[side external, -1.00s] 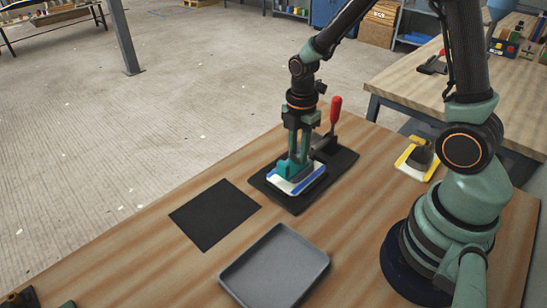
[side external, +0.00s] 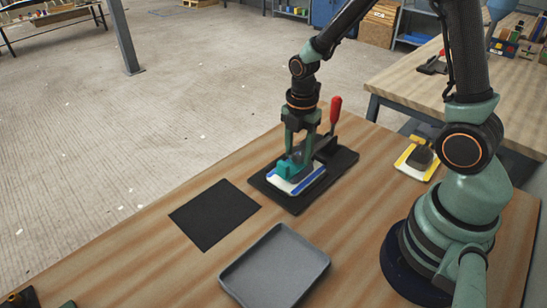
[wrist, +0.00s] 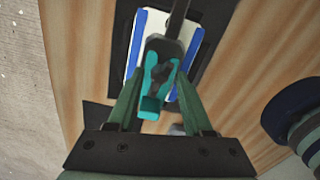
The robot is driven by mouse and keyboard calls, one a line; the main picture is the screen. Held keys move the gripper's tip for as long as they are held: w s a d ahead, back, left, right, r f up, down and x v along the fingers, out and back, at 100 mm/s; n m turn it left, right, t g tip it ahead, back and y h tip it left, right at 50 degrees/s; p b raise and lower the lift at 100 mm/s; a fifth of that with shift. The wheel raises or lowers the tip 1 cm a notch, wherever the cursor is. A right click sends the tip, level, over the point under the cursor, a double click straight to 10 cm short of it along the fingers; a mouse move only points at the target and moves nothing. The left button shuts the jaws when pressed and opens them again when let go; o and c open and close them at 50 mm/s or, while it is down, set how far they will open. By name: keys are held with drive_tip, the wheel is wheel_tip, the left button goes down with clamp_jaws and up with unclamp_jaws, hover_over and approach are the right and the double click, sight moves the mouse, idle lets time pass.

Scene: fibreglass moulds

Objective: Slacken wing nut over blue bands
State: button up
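The mould (wrist: 140,22), a white pad with two blue bands, lies on a black base plate (side external: 345,160) on the table. A dark clamp arm (wrist: 170,42) reaches over it, with a teal piece (wrist: 151,107) at its end. A small dark lobed part (wrist: 159,72), seemingly the wing nut, shows inside the teal piece. My gripper (side external: 297,154) points down over the clamp end; in the wrist view its two green fingers (wrist: 160,84) stand on either side of the teal piece. Whether they touch or grip it I cannot tell.
A red clamp handle (side external: 335,110) stands upright just behind my gripper. A yellow-banded mould (side external: 404,164) with a dark clamp lies to the right. A grey tray (side external: 275,268) and a flat black mat (side external: 214,214) lie in front, with bare table between.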

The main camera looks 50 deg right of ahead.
sight(298, 156)
idle(0.3)
wheel_tip(298, 156, up, 12)
idle(0.5)
drive_tip(key=shift+r, duration=0.1)
drive_tip(key=s+a+r+m+t, duration=0.2)
drive_tip(key=s+r+m+t, duration=0.3)
drive_tip(key=m, duration=1.5)
wheel_tip(298, 156, up, 2)
drive_tip(key=shift+s+t, duration=0.3)
drive_tip(key=shift+s, duration=0.45)
